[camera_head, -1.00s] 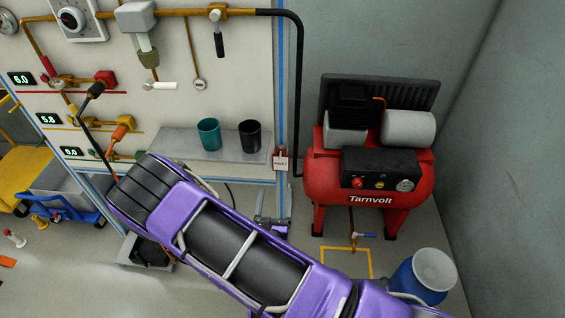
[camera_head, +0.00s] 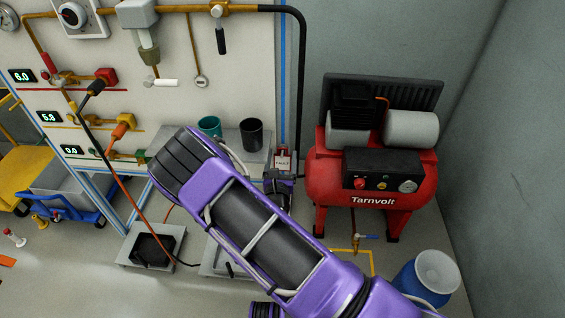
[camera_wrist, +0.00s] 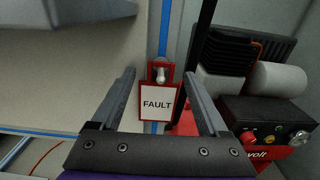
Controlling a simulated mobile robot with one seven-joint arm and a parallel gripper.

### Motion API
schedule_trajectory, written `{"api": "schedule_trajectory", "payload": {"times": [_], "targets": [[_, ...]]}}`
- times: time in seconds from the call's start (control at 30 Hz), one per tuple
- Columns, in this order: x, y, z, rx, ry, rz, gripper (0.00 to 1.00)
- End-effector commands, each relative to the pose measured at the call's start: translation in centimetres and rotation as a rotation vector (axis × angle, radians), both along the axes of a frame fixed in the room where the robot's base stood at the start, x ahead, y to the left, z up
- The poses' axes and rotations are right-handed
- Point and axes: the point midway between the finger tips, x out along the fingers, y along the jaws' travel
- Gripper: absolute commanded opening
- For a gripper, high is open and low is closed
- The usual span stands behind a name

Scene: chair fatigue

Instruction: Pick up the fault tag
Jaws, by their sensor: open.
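The fault tag is a white card marked FAULT in a red frame. It hangs upright from a pale peg on the blue post, in the middle of the wrist view (camera_wrist: 157,104). In the head view the tag (camera_head: 283,160) is small, at the right end of the panel. My gripper (camera_wrist: 159,76) is open and empty, with one finger on each side of the tag in the wrist view. I cannot tell whether the fingertips reach as far as the tag. In the head view my arm hides most of the gripper.
The red Tarnvolt compressor (camera_head: 368,193) stands close to the right of the tag. A black pipe (camera_head: 300,80) runs down beside the post. A grey shelf (camera_head: 178,140) with a green cup (camera_head: 209,125) and a black cup (camera_head: 251,134) is to the left. A blue drum (camera_head: 412,284) stands lower right.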

Motion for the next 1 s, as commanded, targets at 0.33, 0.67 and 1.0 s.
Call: {"api": "schedule_trajectory", "payload": {"times": [0.33, 0.67, 1.0], "targets": [[0.08, -0.01, 0.0, 0.0, 0.0, 0.0, 0.56], [0.06, -0.02, -0.01, 0.0, 0.0, -0.001, 0.0], [0.06, -0.03, 0.32, 0.0, 0.0, -0.001, 0.0]]}}
